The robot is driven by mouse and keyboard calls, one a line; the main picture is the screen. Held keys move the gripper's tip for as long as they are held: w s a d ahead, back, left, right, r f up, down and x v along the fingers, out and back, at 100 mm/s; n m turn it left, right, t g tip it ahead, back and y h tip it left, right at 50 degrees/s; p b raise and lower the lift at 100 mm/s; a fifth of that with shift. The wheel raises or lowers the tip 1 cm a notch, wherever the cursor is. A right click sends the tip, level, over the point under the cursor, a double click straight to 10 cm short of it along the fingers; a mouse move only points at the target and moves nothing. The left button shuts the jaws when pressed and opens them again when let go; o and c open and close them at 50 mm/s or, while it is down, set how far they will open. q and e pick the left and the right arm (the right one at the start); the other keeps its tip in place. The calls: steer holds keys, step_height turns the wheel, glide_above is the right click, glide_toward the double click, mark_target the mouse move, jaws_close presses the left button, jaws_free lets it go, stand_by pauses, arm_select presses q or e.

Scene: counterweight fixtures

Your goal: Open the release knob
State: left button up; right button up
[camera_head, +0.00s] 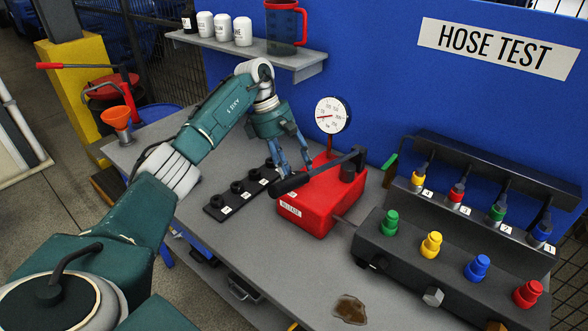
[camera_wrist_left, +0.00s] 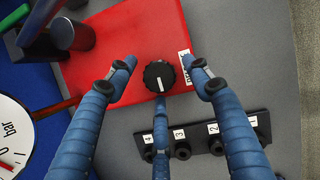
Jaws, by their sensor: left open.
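The release knob (camera_wrist_left: 158,76) is a round black dial with a white mark, on top of the red pump box (camera_head: 318,212) near its label. In the left wrist view the red box (camera_wrist_left: 100,60) fills the upper middle. My left gripper (camera_wrist_left: 161,72) is open, with its blue fingers spread around the knob and a gap on both sides; I see no contact. In the head view my left gripper (camera_head: 290,165) points down over the left part of the red box. My right gripper is not in view.
A black numbered socket strip (camera_head: 240,190) lies left of the box. A black coupling rack (camera_head: 440,265) stands right; a brown spill (camera_head: 350,309) lies in front.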

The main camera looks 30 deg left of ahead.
arm_select(q)
steer(key=shift+c, duration=0.2)
steer(key=c, duration=1.1)
